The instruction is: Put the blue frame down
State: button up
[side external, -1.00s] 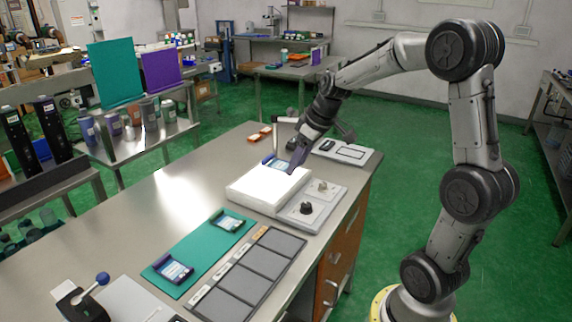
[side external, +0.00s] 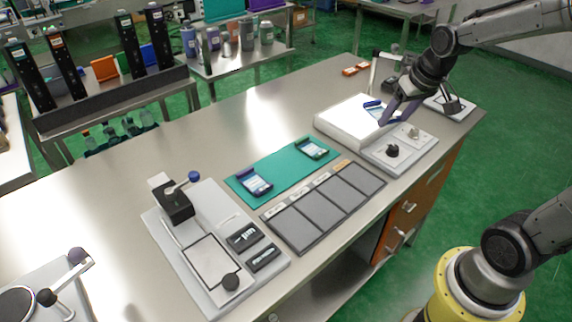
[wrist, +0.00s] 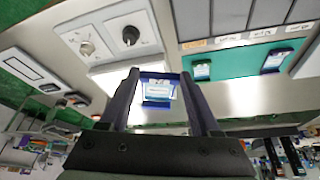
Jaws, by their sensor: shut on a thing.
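The blue frame (side external: 373,104), with a pale label-like insert, is at the white lit box (side external: 338,125) on the far right part of the bench. My gripper (side external: 387,119) reaches down over the box and is shut on the frame. In the wrist view the blue frame (wrist: 158,76) sits between my two dark fingertips (wrist: 160,80). I cannot tell whether the frame touches the box top. A dark blue frame (side external: 254,184) and a green frame (side external: 312,149) lie on the teal mat (side external: 280,172).
A grey panel with knobs (side external: 408,148) adjoins the lit box. A tray with dark grey compartments (side external: 322,208) lies in front of the mat. A lever press on a pale base (side external: 190,212) stands at the left. The bench behind the mat is clear.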

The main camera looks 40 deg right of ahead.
jog(key=a+f+n+y, duration=0.2)
jog(key=a+n, duration=0.2)
jog(key=a, duration=1.1)
send_near(295, 174)
jog(key=shift+w+f, duration=0.7)
jog(key=shift+w+a+f, duration=0.1)
jog(key=shift+w+f, duration=0.45)
jog(key=shift+f, duration=1.55)
jog(key=shift+f, duration=0.15)
jog(key=o, duration=1.5)
